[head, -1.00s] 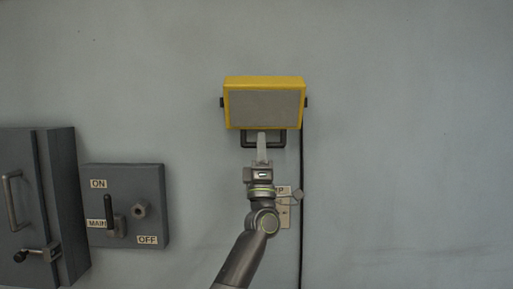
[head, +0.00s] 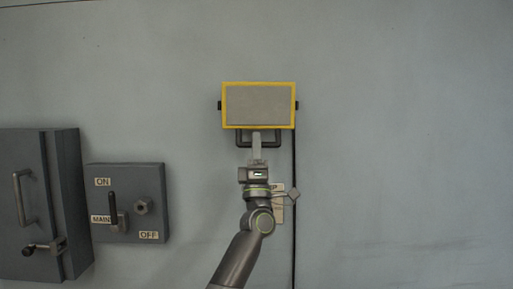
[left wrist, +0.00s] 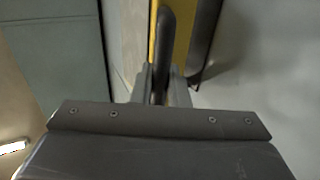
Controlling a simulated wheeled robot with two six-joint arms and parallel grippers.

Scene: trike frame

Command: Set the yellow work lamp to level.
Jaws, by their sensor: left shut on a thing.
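The yellow work lamp (head: 259,127) hangs on the wall in the middle of the head view. Its grey front panel (head: 259,104) faces me nearly square on, with almost none of the yellow top showing. A dark handle (head: 273,139) sticks out below the lamp. My left gripper (head: 256,140) is below the lamp and shut on the handle. In the left wrist view the dark handle (left wrist: 165,45) runs down between the fingers, with the yellow housing (left wrist: 182,35) behind it. The fingertips are partly hidden by the handle. My right gripper is not in view.
A black cable (head: 294,220) runs down the wall from the lamp. A small label plate (head: 279,210) is partly behind my left arm. At left are a grey switch box (head: 150,190) marked ON, OFF and MAIN, and a grey cabinet (head: 20,160). The wall at right is clear.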

